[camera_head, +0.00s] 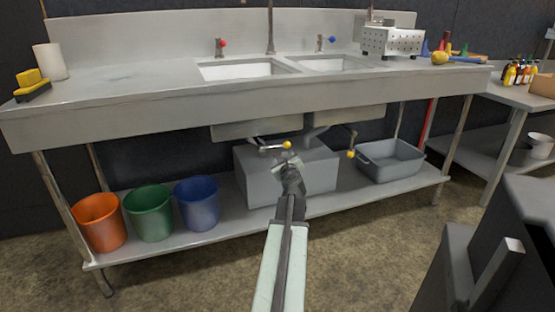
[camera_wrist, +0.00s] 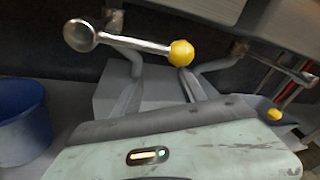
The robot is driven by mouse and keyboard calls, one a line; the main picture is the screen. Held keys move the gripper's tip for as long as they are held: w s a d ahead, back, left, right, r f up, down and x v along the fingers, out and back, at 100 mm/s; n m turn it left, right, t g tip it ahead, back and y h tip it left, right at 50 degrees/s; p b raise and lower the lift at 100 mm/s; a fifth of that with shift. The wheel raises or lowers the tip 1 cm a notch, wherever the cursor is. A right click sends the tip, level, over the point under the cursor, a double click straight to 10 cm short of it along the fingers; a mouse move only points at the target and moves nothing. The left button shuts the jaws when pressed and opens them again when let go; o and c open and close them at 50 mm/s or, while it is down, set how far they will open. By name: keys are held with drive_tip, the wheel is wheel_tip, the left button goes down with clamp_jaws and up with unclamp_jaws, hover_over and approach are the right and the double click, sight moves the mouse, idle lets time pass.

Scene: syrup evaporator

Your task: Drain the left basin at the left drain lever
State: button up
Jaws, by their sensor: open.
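The left drain lever is a metal rod with a yellow knob (camera_head: 287,145), under the left basin (camera_head: 240,70). In the wrist view its yellow knob (camera_wrist: 181,53) is at upper centre, and its rod runs left to a round metal end (camera_wrist: 80,35). My gripper (camera_head: 286,163) is open and empty, just below the lever in the head view. In the wrist view, my gripper (camera_wrist: 160,85) shows below the rod, with the knob apart from the jaws as far as I can tell. The basin's floor and any liquid in it are hard to make out.
A second yellow-knobbed lever (camera_head: 351,154) hangs to the right. A grey box (camera_head: 255,180) stands behind my gripper on the lower shelf. A grey tub (camera_head: 391,160) is to the right. Orange, green and blue buckets (camera_head: 197,203) stand left. The counter's front edge (camera_head: 180,108) is overhead.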

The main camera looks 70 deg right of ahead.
drive_tip(key=v, duration=0.7)
drive_tip(key=shift+s+a+p, duration=0.25)
drive_tip(key=shift+a+p, duration=0.05)
drive_tip(key=shift+a, duration=0.05)
